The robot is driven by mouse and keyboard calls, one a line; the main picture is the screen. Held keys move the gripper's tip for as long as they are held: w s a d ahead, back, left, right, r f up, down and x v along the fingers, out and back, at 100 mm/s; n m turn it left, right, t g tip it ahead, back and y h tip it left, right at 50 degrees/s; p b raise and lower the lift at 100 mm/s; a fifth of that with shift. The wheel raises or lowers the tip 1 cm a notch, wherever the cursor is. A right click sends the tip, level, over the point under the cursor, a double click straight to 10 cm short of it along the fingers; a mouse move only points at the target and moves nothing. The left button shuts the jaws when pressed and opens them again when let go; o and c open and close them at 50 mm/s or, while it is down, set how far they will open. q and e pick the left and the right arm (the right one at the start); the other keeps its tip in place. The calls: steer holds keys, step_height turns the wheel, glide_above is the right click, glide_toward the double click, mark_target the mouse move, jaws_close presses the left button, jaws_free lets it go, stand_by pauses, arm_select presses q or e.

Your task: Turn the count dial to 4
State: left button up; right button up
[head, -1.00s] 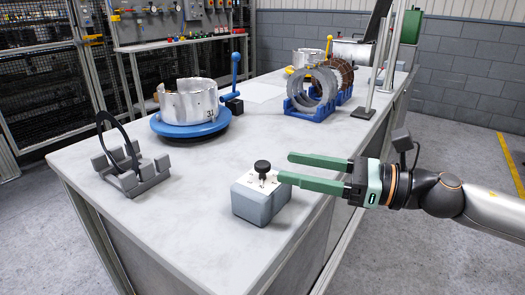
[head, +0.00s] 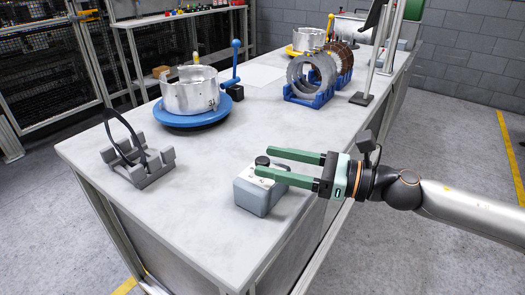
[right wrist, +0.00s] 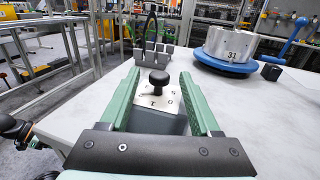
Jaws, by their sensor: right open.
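The count dial is a black knob (head: 262,161) on a white plate on top of a grey box (head: 258,192) near the table's front right edge. In the right wrist view the knob (right wrist: 158,80) stands between my right gripper's fingers, toward their tips, with a gap on both sides. Plate markings around it are partly readable; which one the knob points at cannot be told. My right gripper (head: 262,164) is open, with green fingers level at the knob, one on its far side and one on its near side. My left gripper is not in view.
A grey cradle (head: 150,172) holding a black ring stands at the left. A blue turntable (head: 190,117) with a metal drum is behind it, beside a blue-knobbed lever (head: 235,60). Blue racks (head: 310,98) hold rings farther back. The table between is clear.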

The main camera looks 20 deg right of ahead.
steer(key=shift+w+a+r+p, duration=0.25)
steer(key=shift+w+a+p, duration=0.2)
steer(key=shift+a+p, duration=0.1)
steer(key=shift+w+a+f, duration=0.25)
steer(key=shift+w+a, duration=0.1)
steer(key=shift+a, duration=0.2)
steer(key=shift+c, duration=0.2)
jaws_close()
